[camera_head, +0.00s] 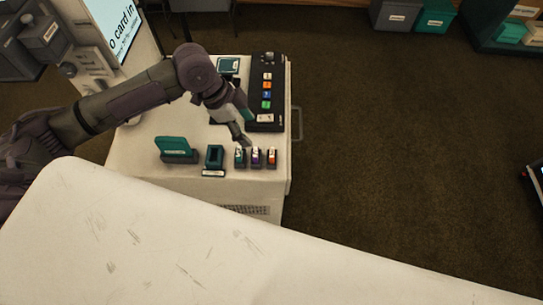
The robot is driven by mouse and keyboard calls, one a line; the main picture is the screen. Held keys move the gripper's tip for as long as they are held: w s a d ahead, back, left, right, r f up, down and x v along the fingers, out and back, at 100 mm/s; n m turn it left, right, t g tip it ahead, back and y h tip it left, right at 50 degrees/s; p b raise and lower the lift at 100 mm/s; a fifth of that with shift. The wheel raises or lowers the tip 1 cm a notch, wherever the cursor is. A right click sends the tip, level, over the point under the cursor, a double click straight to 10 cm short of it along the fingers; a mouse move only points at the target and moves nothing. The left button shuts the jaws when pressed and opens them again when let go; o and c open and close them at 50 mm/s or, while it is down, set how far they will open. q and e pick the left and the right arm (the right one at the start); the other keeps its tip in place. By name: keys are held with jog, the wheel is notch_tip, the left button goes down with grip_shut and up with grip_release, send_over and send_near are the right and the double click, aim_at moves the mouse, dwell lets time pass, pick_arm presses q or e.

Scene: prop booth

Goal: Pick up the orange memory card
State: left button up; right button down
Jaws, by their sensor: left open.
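Three small memory cards stand in a row near the front edge of the white cabinet top. The orange memory card (272,157) is the rightmost, the purple card (257,157) is in the middle and the teal card (240,158) is on the left. My left gripper (243,136) is open just behind the row, its tips near the teal and purple cards. It looks empty and to the left of the orange card. Whether a fingertip touches a card is too small to tell. My right gripper is not in view.
A black panel with coloured buttons (267,115) stands behind the cards. A teal holder (214,158) and a teal upright block (174,147) stand to their left. The cabinet's right edge is close to the orange card. A white surface (150,240) fills the foreground.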

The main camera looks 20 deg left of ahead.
pick_arm(q)
send_over(271, 152)
jog(key=s+a, duration=0.1)
jog(key=a, duration=0.2)
notch_tip(271, 152, down, 8)
jog(key=d+f+p, duration=0.2)
jog(key=f, duration=0.1)
jog(key=shift+w+d+f, duration=0.15)
jog(key=shift+w+d, duration=0.1)
jog(key=shift+w, duration=0.15)
jog(key=shift+d+f, duration=0.15)
jog(key=shift+f, duration=0.3)
jog(key=c, duration=1.2)
jog(key=shift+o, duration=0.2)
jog(key=shift+r, duration=0.15)
